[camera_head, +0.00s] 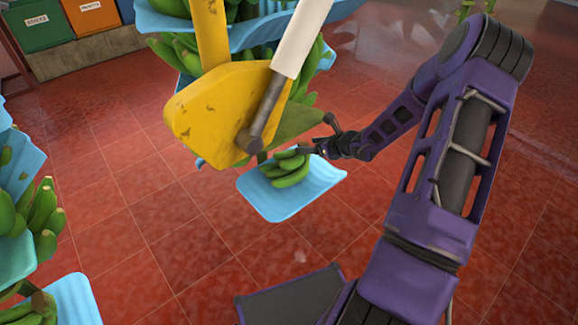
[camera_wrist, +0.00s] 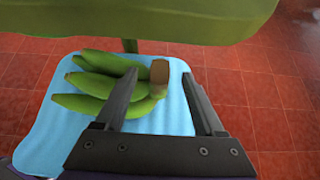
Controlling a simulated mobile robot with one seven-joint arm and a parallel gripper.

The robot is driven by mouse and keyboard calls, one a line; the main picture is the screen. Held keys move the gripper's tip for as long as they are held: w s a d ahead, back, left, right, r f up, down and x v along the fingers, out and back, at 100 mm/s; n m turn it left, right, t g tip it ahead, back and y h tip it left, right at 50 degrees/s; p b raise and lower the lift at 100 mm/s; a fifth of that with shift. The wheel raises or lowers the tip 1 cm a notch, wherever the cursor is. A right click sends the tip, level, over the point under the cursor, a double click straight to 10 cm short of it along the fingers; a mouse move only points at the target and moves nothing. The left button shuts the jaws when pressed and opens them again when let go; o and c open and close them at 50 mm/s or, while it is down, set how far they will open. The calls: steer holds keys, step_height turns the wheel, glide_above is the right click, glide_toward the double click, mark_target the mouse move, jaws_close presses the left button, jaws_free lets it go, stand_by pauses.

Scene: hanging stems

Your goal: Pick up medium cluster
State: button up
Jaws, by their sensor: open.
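The medium cluster (camera_head: 287,168) is a small bunch of green bananas lying on a light blue sheet (camera_head: 275,205) beneath the hanging stem. In the wrist view the cluster (camera_wrist: 90,84) points to the left, with its brown cut end (camera_wrist: 160,72) to the right. My gripper (camera_head: 318,150) reaches in from the right at the cluster's right side. In the wrist view my gripper (camera_wrist: 165,92) is open, with the cut end of the cluster between its two fingers. Whether the fingers touch it I cannot tell.
A yellow metal part (camera_head: 215,115) with a white rod (camera_head: 300,40) hangs just above and left of the cluster. A green stem part (camera_wrist: 150,18) lies close above my gripper. More bananas on blue sheets (camera_head: 15,190) hang at the left. Bins (camera_head: 45,25) stand at the back left.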

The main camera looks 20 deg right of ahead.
steer(key=shift+x, duration=0.95)
steer(key=shift+c, duration=0.3)
jaws_close()
steer(key=shift+r, duration=0.15)
stand_by(0.4)
